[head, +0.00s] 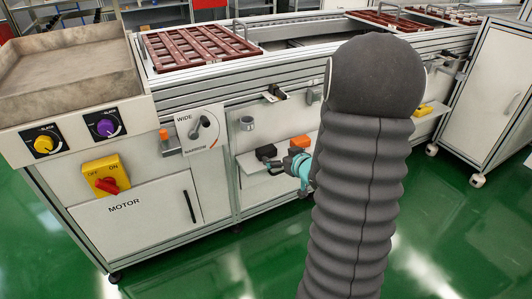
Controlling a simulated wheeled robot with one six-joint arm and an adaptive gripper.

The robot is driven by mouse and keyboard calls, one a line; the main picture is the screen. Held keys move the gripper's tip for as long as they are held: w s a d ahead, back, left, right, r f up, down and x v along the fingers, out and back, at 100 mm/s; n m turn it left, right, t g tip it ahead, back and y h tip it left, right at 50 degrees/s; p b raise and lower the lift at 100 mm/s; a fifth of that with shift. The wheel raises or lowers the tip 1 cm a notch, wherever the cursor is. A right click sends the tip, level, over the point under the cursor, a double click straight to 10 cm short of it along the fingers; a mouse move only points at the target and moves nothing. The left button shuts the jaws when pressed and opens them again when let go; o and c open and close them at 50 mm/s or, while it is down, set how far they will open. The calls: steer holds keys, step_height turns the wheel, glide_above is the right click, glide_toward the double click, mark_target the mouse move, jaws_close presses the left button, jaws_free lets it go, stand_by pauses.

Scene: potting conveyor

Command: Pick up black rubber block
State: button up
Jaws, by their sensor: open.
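A small black block (265,152), which looks like the black rubber block, sits on a narrow white shelf (249,166) on the front of the conveyor. My gripper (276,164) is just to the right of and below it in the picture, reaching toward the shelf with its jaws open. The gripper is small and dark here, and I cannot tell whether its fingers touch the block. My grey sleeved arm hides the right part of the shelf area.
An orange block (300,142) lies behind my gripper, close to the black one. A grey cup-shaped part (247,123) and a black bracket (275,93) stick out from the conveyor front above. A yellow item (427,109) lies right of my arm. Green floor in front is clear.

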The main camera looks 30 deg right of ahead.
mark_target(267, 149)
steer(key=x, duration=1)
steer(key=shift+w+a+f, duration=0.1)
steer(key=shift+f, duration=0.1)
steer(key=c, duration=1.2)
